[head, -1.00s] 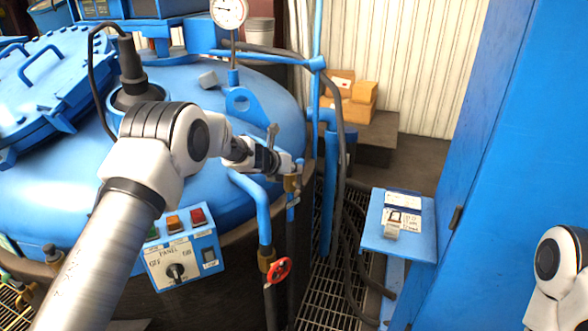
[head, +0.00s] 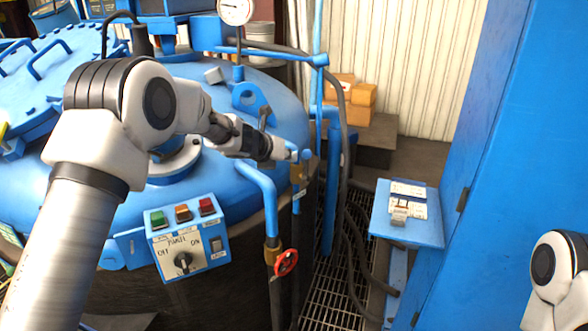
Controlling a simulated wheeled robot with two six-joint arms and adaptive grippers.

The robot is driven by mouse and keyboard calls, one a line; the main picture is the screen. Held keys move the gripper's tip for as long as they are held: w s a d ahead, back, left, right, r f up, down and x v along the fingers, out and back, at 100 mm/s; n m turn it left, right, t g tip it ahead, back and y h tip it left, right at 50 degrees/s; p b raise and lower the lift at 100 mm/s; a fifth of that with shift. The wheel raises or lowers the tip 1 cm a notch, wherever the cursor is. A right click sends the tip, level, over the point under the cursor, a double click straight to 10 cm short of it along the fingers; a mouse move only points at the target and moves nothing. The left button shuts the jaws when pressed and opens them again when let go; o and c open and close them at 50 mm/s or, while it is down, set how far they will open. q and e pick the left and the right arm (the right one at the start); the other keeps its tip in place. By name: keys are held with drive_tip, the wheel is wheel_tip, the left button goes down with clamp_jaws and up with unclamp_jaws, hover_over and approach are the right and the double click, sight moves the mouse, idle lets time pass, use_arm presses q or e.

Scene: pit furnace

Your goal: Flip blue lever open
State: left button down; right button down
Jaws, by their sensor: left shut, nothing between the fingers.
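A small blue lever (head: 306,155) shows at the top of a brass valve (head: 296,173) on a thin blue pipe, beside the furnace's right edge. It is small and partly hidden by my gripper, so its exact angle is hard to tell. My left gripper (head: 288,153) reaches in from the left, shut and empty, with its tips right beside the lever. I cannot tell whether they touch it. My right gripper is out of view; only part of my right arm shows at lower right.
A control panel (head: 188,241) with coloured buttons and a knob is on the furnace front. A red handwheel (head: 286,262) sits below the valve. A pressure gauge (head: 235,10) stands behind. A blue stand (head: 408,228) and a tall blue cabinet (head: 500,160) are at right.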

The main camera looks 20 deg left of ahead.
use_arm(q)
drive_tip(key=s+d+f+n+g, duration=0.1)
drive_tip(key=s+f+n+g, duration=0.1)
drive_tip(key=s+f, duration=0.7)
drive_tip(key=s+d+f+n+g, duration=0.1)
drive_tip(key=s+f+n+g, duration=0.35)
drive_tip(key=f, duration=0.75)
drive_tip(key=s+d+f+n+g, duration=0.1)
drive_tip(key=s+f, duration=0.8)
drive_tip(key=f, duration=0.2)
drive_tip(key=s+f+n+g, duration=0.1)
drive_tip(key=s+f+n, duration=0.3)
drive_tip(key=s+n, duration=0.5)
drive_tip(key=s+f+n+g, duration=0.2)
drive_tip(key=s+f+n, duration=0.15)
drive_tip(key=s, duration=0.85)
drive_tip(key=s+a+r+n+y, duration=0.1)
drive_tip(key=s+n, duration=0.3)
drive_tip(key=n, duration=0.4)
drive_tip(key=s+a+r+n+y, duration=0.1)
drive_tip(key=s+a+n+y, duration=0.2)
drive_tip(key=n, duration=0.5)
drive_tip(key=shift+s+a+r, duration=0.3)
drive_tip(key=shift+s+a, duration=0.25)
drive_tip(key=shift+s, duration=0.3)
